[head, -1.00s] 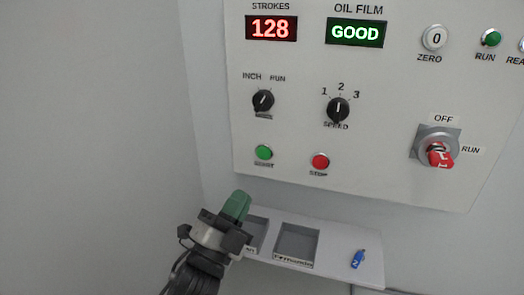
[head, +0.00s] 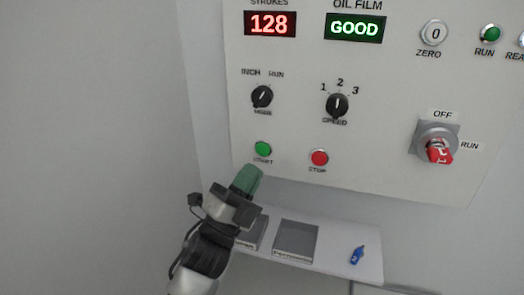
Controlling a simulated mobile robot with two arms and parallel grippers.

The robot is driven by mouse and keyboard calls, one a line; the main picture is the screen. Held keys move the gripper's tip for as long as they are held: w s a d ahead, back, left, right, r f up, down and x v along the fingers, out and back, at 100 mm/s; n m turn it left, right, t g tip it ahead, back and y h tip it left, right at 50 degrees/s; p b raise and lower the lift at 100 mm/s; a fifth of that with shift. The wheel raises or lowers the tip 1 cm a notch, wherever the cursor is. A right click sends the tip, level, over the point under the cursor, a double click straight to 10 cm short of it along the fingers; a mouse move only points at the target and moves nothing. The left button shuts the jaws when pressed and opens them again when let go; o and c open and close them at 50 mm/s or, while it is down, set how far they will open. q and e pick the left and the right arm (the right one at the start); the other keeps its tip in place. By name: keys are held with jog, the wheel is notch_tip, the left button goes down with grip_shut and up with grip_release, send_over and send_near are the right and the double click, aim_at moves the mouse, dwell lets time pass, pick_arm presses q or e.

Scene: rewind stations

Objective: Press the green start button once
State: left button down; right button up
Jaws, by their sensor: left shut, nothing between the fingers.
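The green start button (head: 263,149) is on the white control panel (head: 380,130), above its START label. My left gripper (head: 248,178) comes up from below left, with its green fingers shut and empty. Its tip is just below the START label in the picture and looks apart from the button; the exact depth gap is hard to tell. My right gripper is not in view.
The red stop button (head: 319,157) is right of the start button. Above are the mode knob (head: 262,96) and speed knob (head: 337,105). A red-handled switch (head: 438,150) is at right. Below, a shelf (head: 335,245) has recessed trays and a blue tag (head: 357,255).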

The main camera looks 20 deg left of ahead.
aim_at(263, 149)
pick_arm(q)
jog(key=shift+w+d+b, duration=0.1)
jog(key=shift+w+b, duration=0.3)
jog(key=shift+w, duration=1.95)
jog(key=shift+w, duration=0.1)
jog(key=shift+w, duration=0.3)
jog(key=shift+w+b, duration=0.3)
jog(key=shift+w, duration=0.05)
dwell(0.7)
dwell(0.4)
jog(key=shift+s, duration=0.8)
